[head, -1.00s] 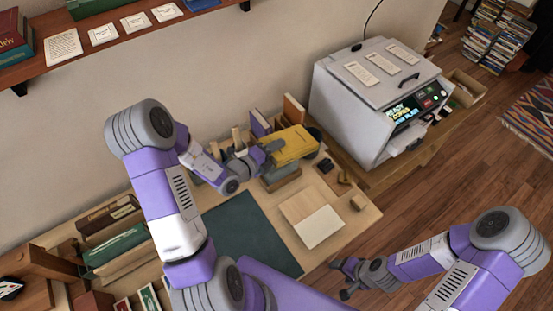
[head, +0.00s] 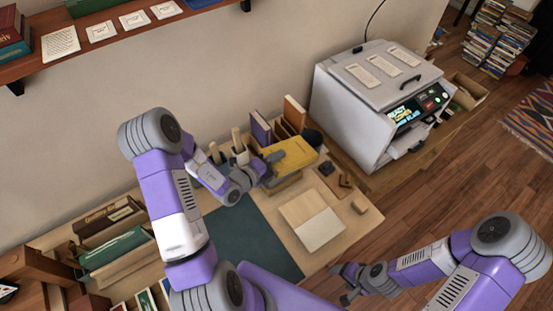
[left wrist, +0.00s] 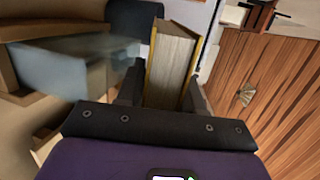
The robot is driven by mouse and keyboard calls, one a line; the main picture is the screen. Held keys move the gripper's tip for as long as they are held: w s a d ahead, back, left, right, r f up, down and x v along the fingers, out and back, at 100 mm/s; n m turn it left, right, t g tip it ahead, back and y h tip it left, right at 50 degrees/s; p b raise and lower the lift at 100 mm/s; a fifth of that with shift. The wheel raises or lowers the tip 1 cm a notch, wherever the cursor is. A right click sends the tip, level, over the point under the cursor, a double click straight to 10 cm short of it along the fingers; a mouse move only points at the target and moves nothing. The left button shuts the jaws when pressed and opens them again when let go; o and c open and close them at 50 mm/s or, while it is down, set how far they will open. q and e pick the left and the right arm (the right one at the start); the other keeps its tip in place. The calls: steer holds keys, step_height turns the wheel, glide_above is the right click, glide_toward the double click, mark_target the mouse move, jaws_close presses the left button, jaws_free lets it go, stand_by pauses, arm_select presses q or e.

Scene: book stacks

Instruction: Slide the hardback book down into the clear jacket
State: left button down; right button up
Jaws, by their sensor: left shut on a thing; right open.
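The yellow hardback book (head: 290,158) is over the far part of the desk in the head view. My left gripper (head: 273,160) is shut on it. In the left wrist view the book (left wrist: 172,62) stands between the fingers, its pale page edges towards the camera. A translucent grey-blue block (left wrist: 75,68), perhaps the clear jacket, is left of the book in that view, apart from it. A low holder (head: 284,184) shows partly under the book; I cannot tell whether they touch. My right gripper (head: 346,283) is open and empty near the desk's front right edge.
A large grey machine (head: 380,100) stands right of the book. Upright books (head: 262,130) and a pen cup (head: 240,152) are behind it. A pale board (head: 312,218) and a dark green mat (head: 248,238) lie in front. Small dark items (head: 328,168) sit to the right.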

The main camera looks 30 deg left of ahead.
arm_select(q)
steer(key=c, duration=0.7)
jaws_free()
steer(key=shift+r+p, duration=0.3)
steer(key=shift+r, duration=0.25)
steer(key=shift+p+v, duration=0.95)
steer(key=shift+v, duration=5.1)
